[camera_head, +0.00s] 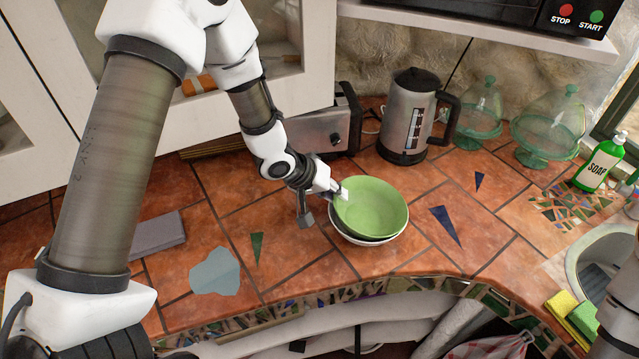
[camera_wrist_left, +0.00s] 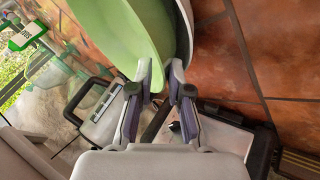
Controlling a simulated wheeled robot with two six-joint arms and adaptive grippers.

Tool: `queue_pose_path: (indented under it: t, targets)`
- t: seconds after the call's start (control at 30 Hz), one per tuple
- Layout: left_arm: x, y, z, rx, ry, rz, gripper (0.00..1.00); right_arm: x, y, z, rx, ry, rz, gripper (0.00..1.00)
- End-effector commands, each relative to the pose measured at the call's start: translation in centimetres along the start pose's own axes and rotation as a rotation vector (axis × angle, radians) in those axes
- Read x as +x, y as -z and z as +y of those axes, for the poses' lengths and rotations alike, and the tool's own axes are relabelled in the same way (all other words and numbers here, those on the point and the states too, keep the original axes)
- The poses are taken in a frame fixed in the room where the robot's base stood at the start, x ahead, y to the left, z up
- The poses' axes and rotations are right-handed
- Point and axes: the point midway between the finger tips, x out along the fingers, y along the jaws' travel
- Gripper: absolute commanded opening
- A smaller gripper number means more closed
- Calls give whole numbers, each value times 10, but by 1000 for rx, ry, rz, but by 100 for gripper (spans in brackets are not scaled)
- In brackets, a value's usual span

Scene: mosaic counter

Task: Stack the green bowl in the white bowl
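The green bowl (camera_head: 372,205) sits inside the white bowl (camera_head: 362,241) on the tiled counter. Only a strip of the white bowl's rim and side shows below the green one. In the left wrist view, the green bowl (camera_wrist_left: 125,35) and the edge of the white bowl (camera_wrist_left: 184,22) are just ahead of the fingers. My left gripper (camera_head: 322,206) is at the bowls' left edge, with one finger over the green bowl's inside and the other outside. Its fingers (camera_wrist_left: 160,100) stand apart, with a gap between them. My right gripper is not in view.
A kettle (camera_head: 406,118) and a toaster (camera_head: 318,132) stand behind the bowls. Glass domes (camera_head: 548,120) and a soap bottle (camera_head: 599,164) are at the back right. Sponges (camera_head: 572,315) lie by the sink at the right. A grey block (camera_head: 158,235) lies left. The counter right of the bowls is clear.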

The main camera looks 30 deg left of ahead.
Motion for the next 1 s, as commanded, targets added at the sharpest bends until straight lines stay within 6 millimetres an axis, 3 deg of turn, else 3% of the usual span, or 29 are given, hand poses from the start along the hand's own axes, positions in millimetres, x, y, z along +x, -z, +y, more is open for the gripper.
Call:
queue_pose_path:
  t: [0.2,0.4,1.0]
  targets:
    - [-60,1,1,-4,-6,6,17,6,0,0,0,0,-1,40]
    - [-93,0,0,-2,-3,2,17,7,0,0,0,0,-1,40]
    - [-98,0,0,1,-1,0,17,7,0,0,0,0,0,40]
